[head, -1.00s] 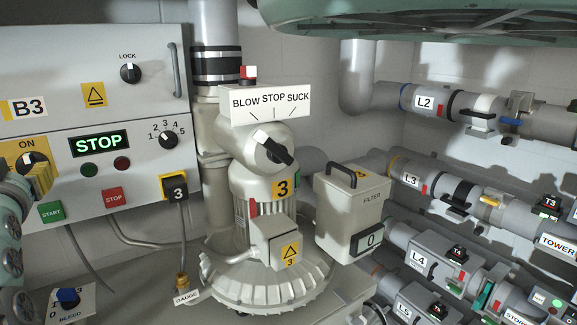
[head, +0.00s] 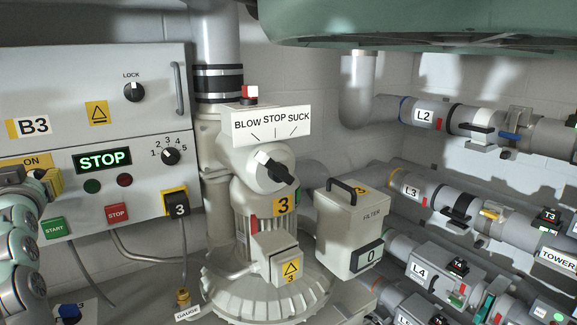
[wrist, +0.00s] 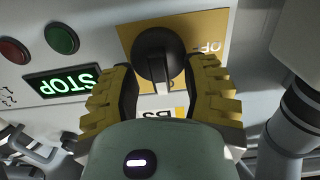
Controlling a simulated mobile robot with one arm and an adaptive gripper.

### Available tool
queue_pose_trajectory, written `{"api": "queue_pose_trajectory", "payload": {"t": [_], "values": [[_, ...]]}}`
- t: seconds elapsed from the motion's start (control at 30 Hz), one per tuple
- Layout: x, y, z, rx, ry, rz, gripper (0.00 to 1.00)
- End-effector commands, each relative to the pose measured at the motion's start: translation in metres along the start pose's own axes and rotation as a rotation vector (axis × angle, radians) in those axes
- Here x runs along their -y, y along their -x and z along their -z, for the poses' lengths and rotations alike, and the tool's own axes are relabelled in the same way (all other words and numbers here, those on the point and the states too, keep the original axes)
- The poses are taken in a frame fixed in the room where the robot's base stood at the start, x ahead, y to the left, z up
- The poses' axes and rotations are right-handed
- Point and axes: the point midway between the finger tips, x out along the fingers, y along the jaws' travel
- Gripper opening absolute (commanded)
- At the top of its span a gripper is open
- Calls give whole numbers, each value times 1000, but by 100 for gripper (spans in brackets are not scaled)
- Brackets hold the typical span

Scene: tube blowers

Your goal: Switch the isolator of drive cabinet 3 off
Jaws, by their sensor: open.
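The isolator of drive cabinet 3 is a black rotary handle (wrist: 157,55) on a yellow plate (wrist: 190,30), seen close in the wrist view. OFF is lettered on the plate to the right of the handle. In the head view the plate (head: 14,163) shows its ON lettering at the left edge; my gripper hides the handle. My gripper (wrist: 163,66) is open, with one yellow-and-black finger on either side of the handle. Whether the fingers touch it I cannot tell. In the head view its yellow finger (head: 52,182) is in front of the plate.
The B3 cabinet (head: 55,85) has a lit STOP display (head: 103,160), a START button (head: 54,228) and a red STOP button (head: 117,213) near my arm. Blower 3 (head: 265,190) stands right of it. Labelled pipes (head: 475,120) run along the right.

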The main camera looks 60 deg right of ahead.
Motion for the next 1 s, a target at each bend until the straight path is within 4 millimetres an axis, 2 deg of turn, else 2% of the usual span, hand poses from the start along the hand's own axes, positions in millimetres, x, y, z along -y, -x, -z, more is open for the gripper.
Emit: {"api": "queue_pose_trajectory", "payload": {"t": [0.17, 0.2, 0.7, 1.0], "values": [[-1, 0, 0, 0, 0, -2, 46], [-1, 0, 0, 0, 0, -1, 49], [0, 0, 0, -1, 0, 0, 0], [0, 0, -1, -1, 1, 0, 0]]}}
